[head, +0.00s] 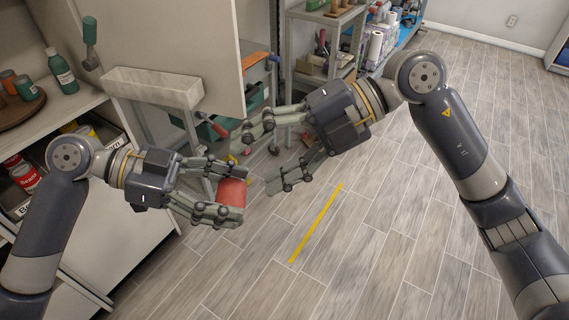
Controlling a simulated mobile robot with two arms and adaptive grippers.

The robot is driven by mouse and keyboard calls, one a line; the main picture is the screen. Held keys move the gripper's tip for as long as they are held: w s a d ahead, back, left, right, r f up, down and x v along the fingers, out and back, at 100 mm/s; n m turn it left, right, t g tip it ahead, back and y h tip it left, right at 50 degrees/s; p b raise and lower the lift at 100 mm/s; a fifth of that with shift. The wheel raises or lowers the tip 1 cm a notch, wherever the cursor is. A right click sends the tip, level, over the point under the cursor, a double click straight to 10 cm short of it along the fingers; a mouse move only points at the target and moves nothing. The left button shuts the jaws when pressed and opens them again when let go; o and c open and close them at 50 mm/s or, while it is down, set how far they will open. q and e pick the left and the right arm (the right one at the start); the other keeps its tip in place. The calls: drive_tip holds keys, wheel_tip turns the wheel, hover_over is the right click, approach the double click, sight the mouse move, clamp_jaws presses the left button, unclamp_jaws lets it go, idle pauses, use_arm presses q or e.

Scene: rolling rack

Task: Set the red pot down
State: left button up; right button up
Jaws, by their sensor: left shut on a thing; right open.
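The red pot (232,192) is a small red cylinder between the fingers of my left gripper (229,194). The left gripper is shut on it and holds it up, with the floor showing beyond. The fingers hide parts of its upper and lower sides. My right gripper (268,158) is open and empty, up and to the right of the pot, with its fingers spread wide apart.
A cabinet at left holds a green bottle (62,71), a round tray (22,112) and cans (26,178). Its open door (170,45) stands beyond my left arm. Grey shelving (316,50) stands at the back. The wooden floor (390,240) at right is clear, with a yellow stripe (316,224).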

sight(239, 200)
drive_tip(key=a+f+h, duration=0.1)
drive_tip(key=a+f, duration=0.1)
drive_tip(key=f, duration=0.1)
drive_tip(key=a+f+t+h, duration=0.1)
drive_tip(key=f, duration=0.2)
drive_tip(key=s+a+f+h, duration=0.1)
drive_tip(key=a+f, duration=0.1)
drive_tip(key=f, duration=0.1)
drive_tip(key=shift+a+f+t, duration=0.1)
drive_tip(key=shift+a+t, duration=0.25)
drive_tip(key=shift+t, duration=0.05)
drive_tip(key=c, duration=1.3)
use_arm(q)
drive_tip(key=o, duration=1.3)
